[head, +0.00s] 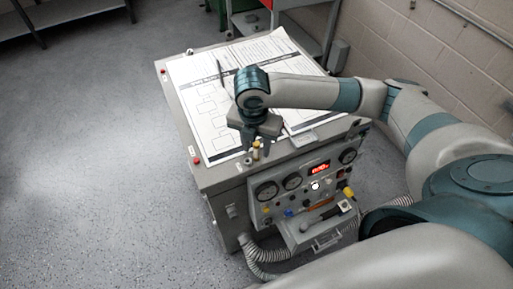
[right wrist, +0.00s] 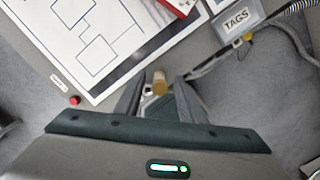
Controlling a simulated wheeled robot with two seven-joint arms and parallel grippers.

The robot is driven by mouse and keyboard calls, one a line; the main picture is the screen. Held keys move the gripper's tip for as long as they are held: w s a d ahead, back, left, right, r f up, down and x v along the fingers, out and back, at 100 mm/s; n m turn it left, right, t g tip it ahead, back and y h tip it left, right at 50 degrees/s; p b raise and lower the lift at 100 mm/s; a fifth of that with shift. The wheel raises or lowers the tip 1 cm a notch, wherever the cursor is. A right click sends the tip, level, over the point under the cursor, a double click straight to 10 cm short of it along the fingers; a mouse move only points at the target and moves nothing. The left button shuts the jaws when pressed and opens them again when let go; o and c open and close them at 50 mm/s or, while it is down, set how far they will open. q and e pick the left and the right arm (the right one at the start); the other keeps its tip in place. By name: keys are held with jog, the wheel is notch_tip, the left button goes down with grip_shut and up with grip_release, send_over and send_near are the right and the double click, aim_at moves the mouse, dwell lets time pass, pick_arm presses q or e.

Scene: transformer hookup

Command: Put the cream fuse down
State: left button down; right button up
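The cream fuse (head: 257,149) is a small cream cylinder at the front edge of the cabinet top, below my right gripper (head: 257,146). In the right wrist view the fuse (right wrist: 159,86) shows a tan end between the two fingers of the right gripper (right wrist: 160,82). The fingers stand apart, and a gap shows on each side of the fuse. The fuse's lower end is partly hidden, so I cannot tell exactly what it rests on. My left gripper is not in view.
A large paper diagram (head: 205,100) covers much of the cabinet top. A TAGS box (right wrist: 237,27) and a red button (right wrist: 75,100) are near the gripper. The cabinet front (head: 268,206) has gauges, a lit display (head: 319,167) and a lower shelf. Open floor lies left.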

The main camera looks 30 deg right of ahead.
aim_at(258, 142)
jog(key=shift+f, duration=0.35)
jog(key=shift+c, duration=0.6)
grip_shut()
jog(key=shift+r, duration=0.1)
jog(key=shift+w+r+b, duration=0.1)
jog(key=shift+r+b, duration=0.25)
jog(key=shift+r, duration=0.45)
jog(key=shift+d+r+b, duration=0.2)
jog(key=shift+r+b, duration=0.2)
jog(key=shift+r, duration=0.85)
jog(key=s+d+r+b, duration=0.2)
jog(key=s+d+r, duration=0.4)
jog(key=s+d, duration=0.2)
jog(key=shift+s+r, duration=0.2)
jog(key=shift+r, duration=0.2)
